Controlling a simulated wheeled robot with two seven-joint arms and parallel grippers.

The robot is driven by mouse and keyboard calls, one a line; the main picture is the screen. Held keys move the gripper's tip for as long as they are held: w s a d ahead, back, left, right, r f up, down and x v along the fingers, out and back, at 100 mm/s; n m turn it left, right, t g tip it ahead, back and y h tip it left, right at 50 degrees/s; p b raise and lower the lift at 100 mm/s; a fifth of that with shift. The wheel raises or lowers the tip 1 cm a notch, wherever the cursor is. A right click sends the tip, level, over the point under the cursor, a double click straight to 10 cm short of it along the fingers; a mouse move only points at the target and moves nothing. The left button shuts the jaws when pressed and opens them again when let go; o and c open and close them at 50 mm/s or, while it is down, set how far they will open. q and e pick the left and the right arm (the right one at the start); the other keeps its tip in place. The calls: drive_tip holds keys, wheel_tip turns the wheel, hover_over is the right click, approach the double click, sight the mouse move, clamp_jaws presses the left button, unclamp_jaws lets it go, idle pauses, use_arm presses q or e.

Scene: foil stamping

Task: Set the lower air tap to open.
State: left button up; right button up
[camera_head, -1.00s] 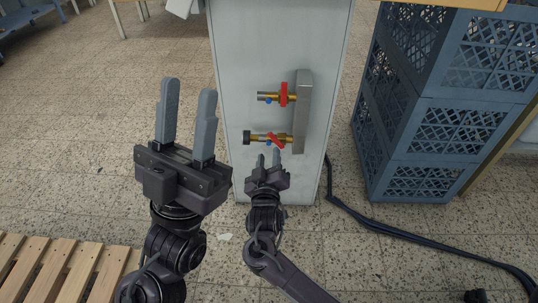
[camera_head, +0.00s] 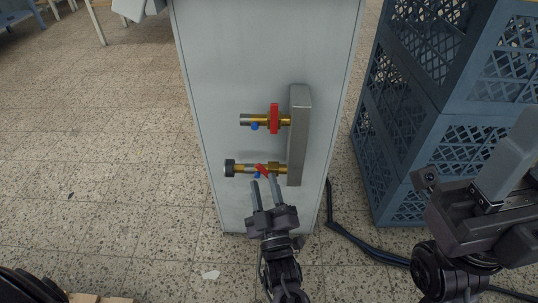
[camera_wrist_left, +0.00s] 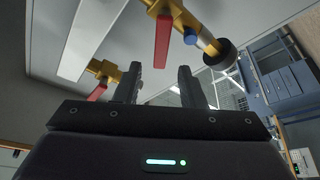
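The lower air tap (camera_head: 240,168) is brass with a black end at left, on a grey cabinet's front. Its red handle (camera_head: 262,168) slants across the pipe, partly hidden by a fingertip. In the left wrist view the handle (camera_wrist_left: 162,42) appears in line with the gap between the fingers. My left gripper (camera_head: 264,181) is open just below and in front of this tap, with nothing between its fingers. Whether it touches the handle is unclear. The upper tap (camera_head: 262,120) has its red handle upright, across the pipe. My right gripper (camera_head: 500,165) is at the right edge, partly cut off.
A metal bar (camera_head: 300,130) stands right of both taps on the cabinet (camera_head: 215,60). Stacked blue crates (camera_head: 405,120) are to the right, behind my right gripper. A dark hose (camera_head: 350,240) runs along the floor.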

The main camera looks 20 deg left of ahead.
sight(260, 169)
use_arm(q)
drive_tip(key=b+x, duration=0.1)
drive_tip(key=x, duration=0.6)
drive_tip(key=shift+a, duration=0.1)
drive_tip(key=shift+r, duration=0.1)
drive_tip(key=shift+c, duration=0.2)
clamp_jaws()
